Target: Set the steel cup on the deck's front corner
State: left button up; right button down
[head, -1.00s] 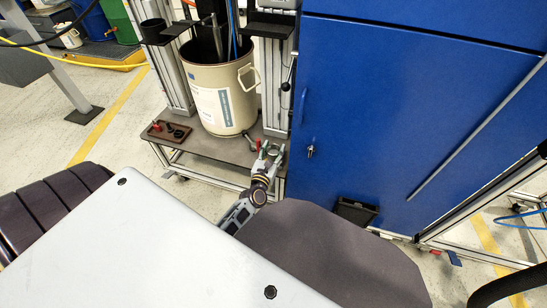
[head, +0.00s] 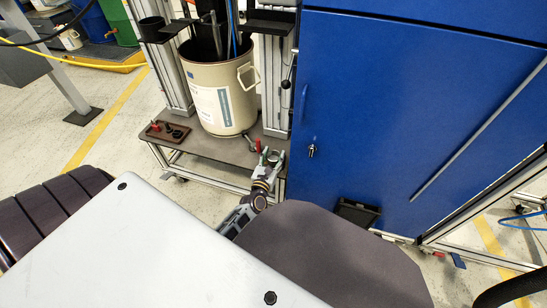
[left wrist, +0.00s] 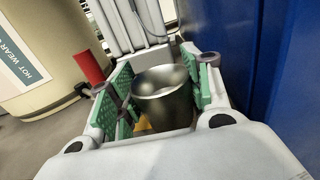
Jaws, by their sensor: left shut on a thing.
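The steel cup (left wrist: 165,95) is upright between the green-padded fingers of my left gripper (left wrist: 162,100) in the left wrist view. The gripper is shut on it. In the head view my left gripper (head: 268,164) is at the right front corner of the deck (head: 215,150), beside the blue cabinet, and the cup shows only as a small grey ring (head: 274,155). The cup's underside is hidden, so I cannot tell whether it touches the deck. My right gripper is not in view.
A beige drum (head: 220,95) stands on the deck behind the gripper. A red handle (left wrist: 88,66) is just left of the fingers. The blue cabinet (head: 400,110) is close on the right. A brown tray (head: 168,132) with small parts lies at the deck's left.

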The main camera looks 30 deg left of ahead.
pick_arm(q)
jog(key=shift+f, duration=0.15)
jog(key=o, duration=1.2)
jog(key=shift+c, duration=0.2)
jog(key=shift+r, duration=0.2)
jog(key=p+v, duration=0.3)
jog(key=v, duration=0.9)
jog(key=shift+d, duration=0.1)
